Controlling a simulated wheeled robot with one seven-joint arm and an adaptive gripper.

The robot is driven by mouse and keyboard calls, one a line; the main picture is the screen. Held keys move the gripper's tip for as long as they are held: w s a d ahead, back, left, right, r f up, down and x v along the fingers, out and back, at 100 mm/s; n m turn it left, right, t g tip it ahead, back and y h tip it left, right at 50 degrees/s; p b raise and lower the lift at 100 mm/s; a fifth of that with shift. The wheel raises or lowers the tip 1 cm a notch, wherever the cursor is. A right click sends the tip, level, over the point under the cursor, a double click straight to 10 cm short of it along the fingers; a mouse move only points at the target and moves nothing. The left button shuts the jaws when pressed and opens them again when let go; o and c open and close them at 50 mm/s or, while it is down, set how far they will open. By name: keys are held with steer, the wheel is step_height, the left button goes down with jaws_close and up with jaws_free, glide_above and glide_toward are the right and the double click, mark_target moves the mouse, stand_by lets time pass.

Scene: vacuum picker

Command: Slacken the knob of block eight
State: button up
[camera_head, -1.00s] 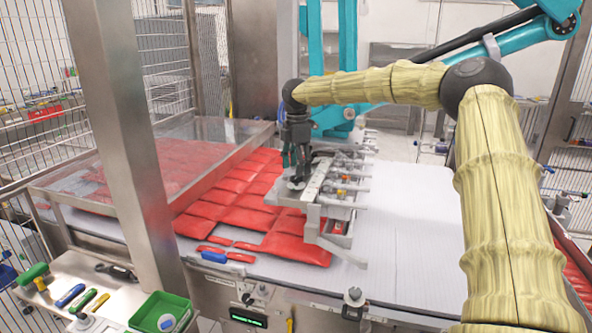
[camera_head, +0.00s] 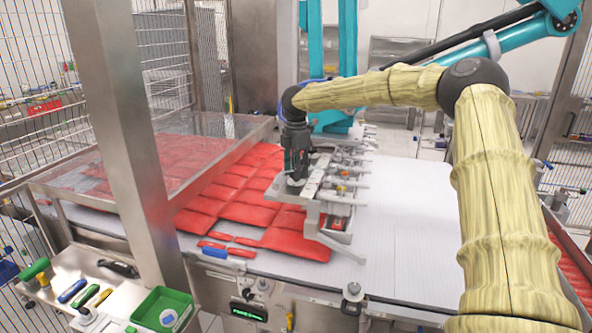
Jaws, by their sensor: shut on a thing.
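My gripper (camera_head: 296,178) points down at the left side of the grey vacuum picker head (camera_head: 322,188), in the middle of the view. The head carries a row of blocks with small knobs and fittings along its bar. The gripper is shut on a knob there, which its fingers mostly hide. I cannot read any block numbers, so I cannot tell which block this knob belongs to. An orange-red fitting (camera_head: 341,189) shows on the head to the right of the gripper.
Red packs (camera_head: 246,213) lie on the conveyor under and left of the head. A clear guard (camera_head: 215,165) and a steel post (camera_head: 125,130) stand at left. A green bin (camera_head: 163,309) and hand tools sit on the front-left bench. The white belt (camera_head: 420,210) is bare at right.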

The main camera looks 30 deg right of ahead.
steer(key=shift+n, duration=0.4)
steer(key=n+p, duration=0.1)
steer(key=n, duration=0.4)
steer(key=shift+n, duration=0.4)
steer(key=n, duration=0.3)
steer(key=shift+n+p, duration=0.3)
steer(key=shift+p, duration=0.1)
steer(key=n, duration=0.3)
steer(key=shift+n+p, duration=0.3)
steer(key=shift+p, duration=0.05)
steer(key=n+p, duration=0.1)
steer(key=n, duration=0.4)
steer(key=shift+r, duration=0.1)
steer(key=shift+d+n+p, duration=0.1)
steer(key=shift+n+p, duration=0.3)
steer(key=shift+n, duration=2.1)
steer(key=o, duration=1)
